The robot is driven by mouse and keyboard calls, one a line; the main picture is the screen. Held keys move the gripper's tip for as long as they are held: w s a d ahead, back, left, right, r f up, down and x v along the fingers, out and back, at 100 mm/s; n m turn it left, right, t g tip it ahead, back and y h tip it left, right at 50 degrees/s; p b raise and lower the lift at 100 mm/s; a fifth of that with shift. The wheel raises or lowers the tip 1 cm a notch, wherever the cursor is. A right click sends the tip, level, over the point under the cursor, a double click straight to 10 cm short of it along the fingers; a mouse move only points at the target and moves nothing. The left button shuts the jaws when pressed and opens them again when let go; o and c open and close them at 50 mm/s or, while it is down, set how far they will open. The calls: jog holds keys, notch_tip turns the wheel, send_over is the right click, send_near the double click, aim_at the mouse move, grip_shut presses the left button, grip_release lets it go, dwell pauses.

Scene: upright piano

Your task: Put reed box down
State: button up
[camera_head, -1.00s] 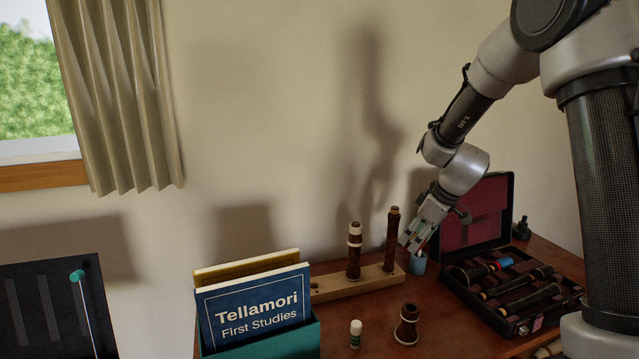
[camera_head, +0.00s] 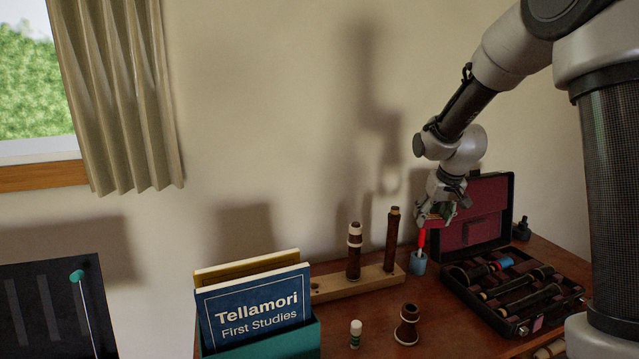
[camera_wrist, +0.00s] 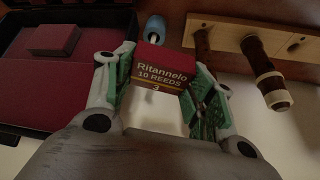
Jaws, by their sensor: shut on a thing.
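The box is held in the air.
The open instrument case (camera_head: 515,290) lies to the right. A wooden peg stand (camera_head: 330,287) with upright joints is left. A small bottle (camera_head: 356,334) and a bell piece (camera_head: 406,325) stand in front. Bare desk (camera_head: 440,325) lies between.

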jog(key=shift+s+d+f+m+h, duration=0.2)
jog(key=shift+s+f+m, duration=0.15)
jog(key=shift+s+f, duration=0.15)
jog(key=shift+s+d+f+m+h, duration=0.1)
jog(key=shift+s+d+f+m, duration=0.05)
jog(key=shift+s+f+m, duration=0.3)
notch_tip(320, 180, down, 8)
jog(key=s+a, duration=0.1)
jog(key=a, duration=0.1)
jog(key=shift+r+n, duration=0.2)
jog(key=shift+n, duration=0.2)
jog(key=shift+a, duration=0.1)
jog(key=shift+s, duration=0.1)
